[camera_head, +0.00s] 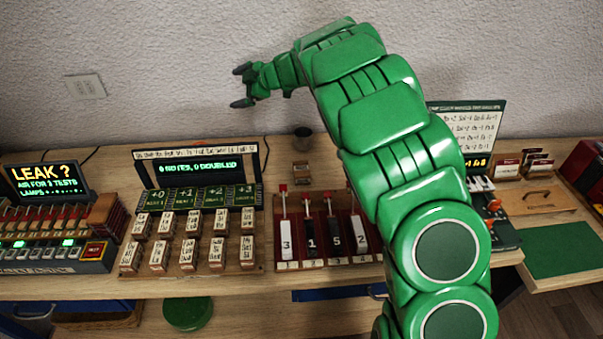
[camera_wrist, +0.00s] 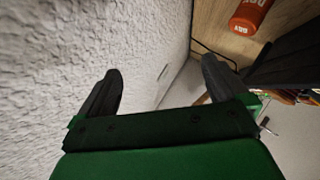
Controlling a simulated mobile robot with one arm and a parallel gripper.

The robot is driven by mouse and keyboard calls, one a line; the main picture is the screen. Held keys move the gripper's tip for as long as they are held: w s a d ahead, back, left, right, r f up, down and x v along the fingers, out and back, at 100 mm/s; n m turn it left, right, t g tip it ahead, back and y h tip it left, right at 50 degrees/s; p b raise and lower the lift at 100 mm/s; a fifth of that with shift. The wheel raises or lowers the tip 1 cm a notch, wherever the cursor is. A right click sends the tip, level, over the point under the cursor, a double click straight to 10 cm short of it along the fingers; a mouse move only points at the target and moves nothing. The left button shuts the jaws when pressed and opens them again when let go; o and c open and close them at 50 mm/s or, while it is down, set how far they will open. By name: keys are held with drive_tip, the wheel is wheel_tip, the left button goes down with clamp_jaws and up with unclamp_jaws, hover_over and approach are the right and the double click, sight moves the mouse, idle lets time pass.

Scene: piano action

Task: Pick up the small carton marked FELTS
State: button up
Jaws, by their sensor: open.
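No lettering reading FELTS is legible in either view. A small brown carton-like box (camera_head: 301,173) stands on the bench behind the rack of numbered pieces; its marking is too small to read, so I cannot tell if it is the FELTS carton. My gripper (camera_head: 241,86) is open and empty, raised in front of the wall, above and to the left of that box. In the wrist view my gripper (camera_wrist: 162,72) shows two dark fingers spread apart, with wall and bench edge beyond. My arm hides part of the bench on the right.
A dark cup (camera_head: 303,138) stands behind the small box. The rack with red-topped levers (camera_head: 320,235) is in front of it. A framed display (camera_head: 200,165) with rows of labelled blocks stands left. An orange-red can (camera_wrist: 249,15) shows in the wrist view.

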drive_tip(key=s+d+f+m+g, duration=0.25)
drive_tip(key=s+d, duration=0.35)
drive_tip(key=d, duration=0.6)
drive_tip(key=m+g+y, duration=0.1)
drive_tip(key=m+g, duration=0.1)
drive_tip(key=m, duration=0.1)
hover_over(301, 168)
drive_tip(key=d, duration=0.4)
drive_tip(key=f, duration=1.1)
drive_tip(key=s+f, duration=0.1)
drive_tip(key=f, duration=0.3)
drive_tip(key=shift+d+f, duration=0.2)
drive_tip(key=shift+f, duration=0.05)
drive_tip(key=shift+a+f, duration=0.1)
drive_tip(key=shift+f, duration=0.55)
drive_tip(key=shift+x, duration=2.4)
drive_tip(key=shift+w+r, duration=0.1)
drive_tip(key=shift+c, duration=0.5)
drive_tip(key=c, duration=0.7)
drive_tip(key=shift+r, duration=0.1)
drive_tip(key=shift+c, duration=0.2)
